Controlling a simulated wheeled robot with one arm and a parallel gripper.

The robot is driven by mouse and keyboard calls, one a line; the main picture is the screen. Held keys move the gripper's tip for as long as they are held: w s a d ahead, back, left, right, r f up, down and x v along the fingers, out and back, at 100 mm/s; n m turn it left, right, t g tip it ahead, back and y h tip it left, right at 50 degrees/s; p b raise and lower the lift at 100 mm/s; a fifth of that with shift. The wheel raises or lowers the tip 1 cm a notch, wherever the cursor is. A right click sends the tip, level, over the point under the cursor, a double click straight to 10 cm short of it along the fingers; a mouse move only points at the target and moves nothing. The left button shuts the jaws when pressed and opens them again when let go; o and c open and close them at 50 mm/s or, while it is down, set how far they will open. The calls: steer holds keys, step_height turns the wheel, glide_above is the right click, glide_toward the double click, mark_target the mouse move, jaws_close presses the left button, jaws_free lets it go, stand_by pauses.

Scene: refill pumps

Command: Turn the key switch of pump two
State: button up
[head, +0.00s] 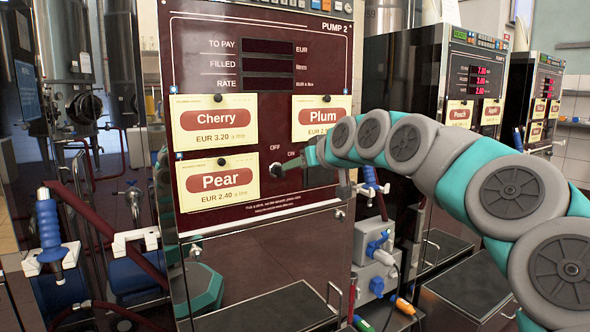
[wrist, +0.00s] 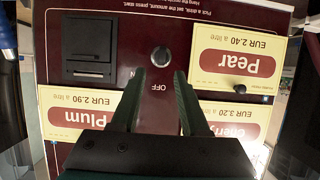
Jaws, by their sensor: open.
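Pump two (head: 265,110) is a dark red panel in the head view, with OFF and ON lettering low in its middle. In the wrist view, where the panel shows upside down, a round grey key switch (wrist: 152,54) sits beside the OFF lettering. Its key and turned position are too small to make out. My gripper (wrist: 165,73) is open and empty, with both fingers pointing at the panel just short of the switch in the picture. I cannot tell the exact gap. In the head view my arm's end covers the area around the switch.
Cherry (head: 213,122), Plum (head: 321,117) and Pear (head: 217,181) cards are pinned around the switch area. A black square fitting (wrist: 90,60) is beside the switch. A blue-handled nozzle (head: 48,232) hangs at left. Other pumps (head: 470,90) stand at right.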

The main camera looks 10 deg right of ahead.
mark_target(281, 172)
steer(key=x, duration=0.7)
steer(key=shift+w+a+f+p, duration=0.15)
steer(key=shift+a+f+p, duration=0.05)
steer(key=shift+p, duration=0.25)
jaws_close()
